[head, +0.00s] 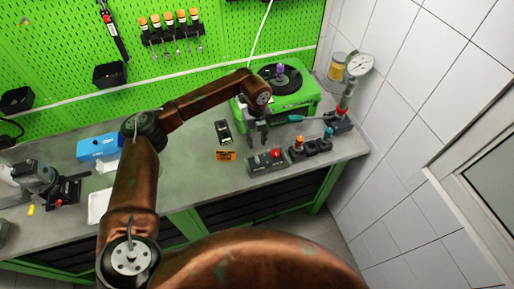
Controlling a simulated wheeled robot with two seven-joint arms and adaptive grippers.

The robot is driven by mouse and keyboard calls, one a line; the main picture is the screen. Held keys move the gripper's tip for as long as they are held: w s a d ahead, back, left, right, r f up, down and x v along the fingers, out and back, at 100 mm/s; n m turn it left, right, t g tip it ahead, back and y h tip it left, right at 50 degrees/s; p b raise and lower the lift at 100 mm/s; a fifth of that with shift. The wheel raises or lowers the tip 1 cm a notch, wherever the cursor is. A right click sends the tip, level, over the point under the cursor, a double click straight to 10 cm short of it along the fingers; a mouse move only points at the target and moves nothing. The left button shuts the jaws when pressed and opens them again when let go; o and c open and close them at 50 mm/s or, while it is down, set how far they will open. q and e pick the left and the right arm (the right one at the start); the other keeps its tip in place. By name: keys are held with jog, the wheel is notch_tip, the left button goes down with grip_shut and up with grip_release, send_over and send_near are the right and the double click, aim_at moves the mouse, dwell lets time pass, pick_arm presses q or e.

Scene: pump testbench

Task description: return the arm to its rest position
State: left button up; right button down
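My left arm, copper-brown with dark joints, reaches from the bottom of the head view up and to the right over the bench. My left gripper (258,143) hangs down at the right part of the bench, in front of the green pump stand (300,99). Its two dark fingers look parted, with no object seen between them. Below it is a dark control box with a red button (268,162). Whether the fingertips touch anything is too small to tell. My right gripper is not in view.
The grey bench (190,170) has a clear middle. A green pegboard (60,50) stands behind; a white tiled wall (400,110) bounds the right.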

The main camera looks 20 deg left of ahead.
pick_arm(q)
jog(key=shift+r, duration=0.65)
